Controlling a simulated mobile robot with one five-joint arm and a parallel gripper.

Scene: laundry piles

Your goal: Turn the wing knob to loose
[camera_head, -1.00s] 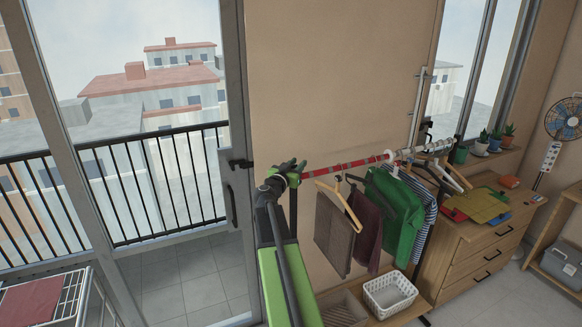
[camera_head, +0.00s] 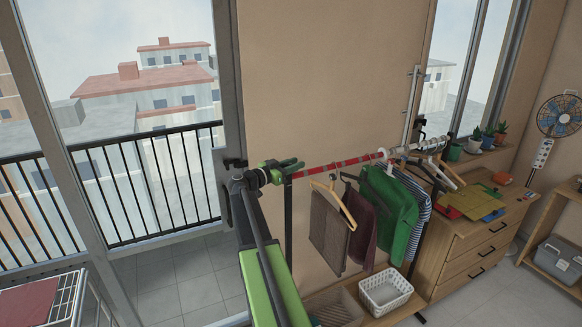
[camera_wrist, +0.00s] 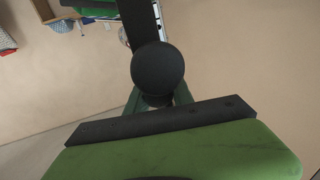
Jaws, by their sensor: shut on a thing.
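My gripper (camera_head: 286,165) is at the left end of the red-and-white garment rail (camera_head: 336,164), beside the top of a black post (camera_head: 289,222). In the wrist view its two dark green fingers (camera_wrist: 159,99) close in on a round black knob (camera_wrist: 158,70) in front of the dark post. The gripper is shut on this knob. The black-edged green gripper body fills the bottom of the wrist view. The knob's wings cannot be made out, and in the head view the gripper hides the knob.
Trousers (camera_head: 327,232), a green shirt (camera_head: 388,213) and other clothes hang along the rail. A white basket (camera_head: 386,306) stands below them. A wooden dresser (camera_head: 462,247) with folded cloths is at the right. A drying rack (camera_head: 66,312) and glass balcony door are at the left.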

